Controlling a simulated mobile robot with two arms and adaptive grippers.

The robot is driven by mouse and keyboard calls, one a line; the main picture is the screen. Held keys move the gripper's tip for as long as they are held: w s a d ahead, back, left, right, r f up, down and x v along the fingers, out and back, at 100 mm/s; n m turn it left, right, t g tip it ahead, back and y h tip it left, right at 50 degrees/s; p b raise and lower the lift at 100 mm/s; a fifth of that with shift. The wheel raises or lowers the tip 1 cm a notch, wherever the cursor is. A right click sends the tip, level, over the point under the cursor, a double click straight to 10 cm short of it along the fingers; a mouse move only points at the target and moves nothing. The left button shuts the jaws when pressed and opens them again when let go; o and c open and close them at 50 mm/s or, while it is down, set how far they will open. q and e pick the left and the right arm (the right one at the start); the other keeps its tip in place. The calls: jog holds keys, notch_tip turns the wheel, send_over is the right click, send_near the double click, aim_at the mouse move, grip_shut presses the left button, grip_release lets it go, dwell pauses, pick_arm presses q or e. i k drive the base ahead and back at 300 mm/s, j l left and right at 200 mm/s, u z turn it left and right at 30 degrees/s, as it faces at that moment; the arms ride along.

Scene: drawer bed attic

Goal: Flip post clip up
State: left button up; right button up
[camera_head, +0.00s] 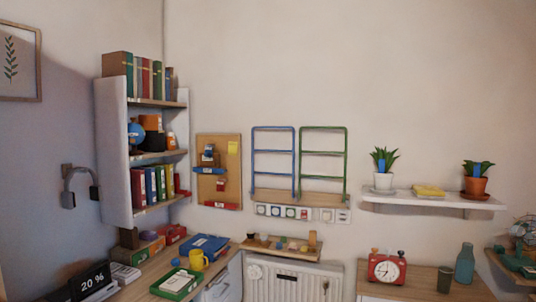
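A cork-coloured board (232,172) hangs on the back wall, just right of the corner bookshelf. Small blue and red clip-like pieces (207,160) sit on its left half, and a small red piece (221,184) is lower down. A yellow note (234,147) is at its upper right. The pieces are too small to tell which is the post clip or whether any is flipped up or down. Neither of my grippers is in view.
A shelf unit (115,160) with books stands in the corner. A radiator (292,282), blue and green wall racks, and a plant shelf (432,200) lie to the right.

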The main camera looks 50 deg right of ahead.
aim_at(209, 149)
jog(key=z, duration=1.3)
jog(key=i+l, duration=0.2)
jog(key=i, duration=0.3)
jog(key=i+l, duration=0.15)
jog(key=i, duration=0.4)
jog(key=i+l+u, duration=0.1)
jog(key=i, duration=0.4)
jog(key=i+l, duration=0.3)
jog(key=i, duration=0.25)
jog(key=i+l, duration=0.2)
jog(key=i, duration=0.3)
jog(key=i+l+u, duration=0.1)
jog(key=i+l, duration=0.15)
jog(key=i, duration=0.25)
